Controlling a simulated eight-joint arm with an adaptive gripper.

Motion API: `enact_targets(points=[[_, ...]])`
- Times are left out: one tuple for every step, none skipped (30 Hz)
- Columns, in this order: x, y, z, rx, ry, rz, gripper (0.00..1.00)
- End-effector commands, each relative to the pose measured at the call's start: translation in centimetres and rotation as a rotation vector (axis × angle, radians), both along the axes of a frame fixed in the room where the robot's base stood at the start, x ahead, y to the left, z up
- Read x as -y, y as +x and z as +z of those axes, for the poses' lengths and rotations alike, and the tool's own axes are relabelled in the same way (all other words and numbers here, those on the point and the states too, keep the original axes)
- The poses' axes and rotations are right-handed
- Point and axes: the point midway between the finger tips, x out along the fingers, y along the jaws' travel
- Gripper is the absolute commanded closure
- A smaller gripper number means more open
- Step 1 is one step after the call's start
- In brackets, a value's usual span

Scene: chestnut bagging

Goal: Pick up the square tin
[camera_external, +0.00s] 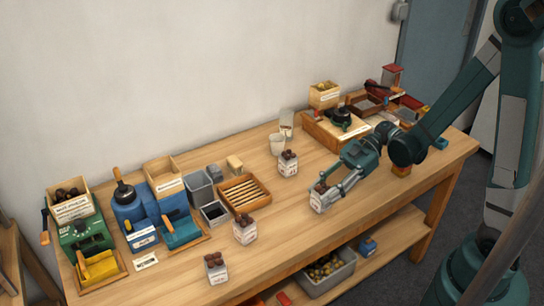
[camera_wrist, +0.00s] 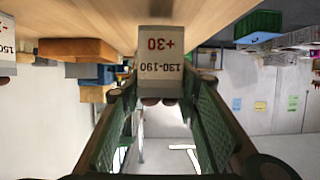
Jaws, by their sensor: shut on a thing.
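A square, pale tin (camera_external: 317,203) with a printed label and dark brown chestnuts at its top is between the fingers of my gripper (camera_external: 328,197), right of the table's middle. In the wrist view the same tin (camera_wrist: 160,66) appears upside down, its label reading "+30" and "130-190". My gripper (camera_wrist: 160,88) is shut on its sides. The tin looks upright. I cannot tell whether its base touches the table. Similar labelled containers with chestnuts stand at the back (camera_external: 288,164), near the front (camera_external: 245,230) and at the front left (camera_external: 216,270).
The wooden table (camera_external: 300,235) has free room around the held tin. A glass (camera_external: 286,120) and a pale cup (camera_external: 277,145) stand behind. A slatted wooden tray (camera_external: 244,194) and blue (camera_external: 128,207) and green (camera_external: 85,233) machines are left. A wooden station (camera_external: 325,130) is at the back right.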

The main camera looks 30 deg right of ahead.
Motion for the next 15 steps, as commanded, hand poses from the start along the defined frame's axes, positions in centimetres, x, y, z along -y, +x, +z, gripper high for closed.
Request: enact_targets(points=[[0.0,-0.1,0.8,0.000,0.000,0.000,0.82],[0.0,-0.1,1.1,0.000,0.000,0.000,0.82],[0.0,-0.1,1.6,0.000,0.000,0.000,0.82],[0.0,0.0,1.9,0.000,0.000,0.000,0.82],[0.0,0.0,2.3,0.000,0.000,0.000,0.82],[0.0,-0.1,2.8,0.000,0.000,0.000,0.82],[0.0,-0.1,3.2,0.000,0.000,0.000,0.82],[0.0,-0.1,3.6,0.000,0.000,0.000,0.82],[0.0,0.0,4.1,0.000,0.000,0.000,0.82],[0.0,-0.1,4.4,0.000,0.000,0.000,0.82],[0.0,-0.1,4.8,0.000,0.000,0.000,0.82],[0.0,-0.1,5.2,0.000,0.000,0.000,0.82],[0.0,-0.1,5.5,0.000,0.000,0.000,0.82],[0.0,-0.1,5.8,0.000,0.000,0.000,0.82],[0.0,0.0,6.2,0.000,0.000,0.000,0.82]])
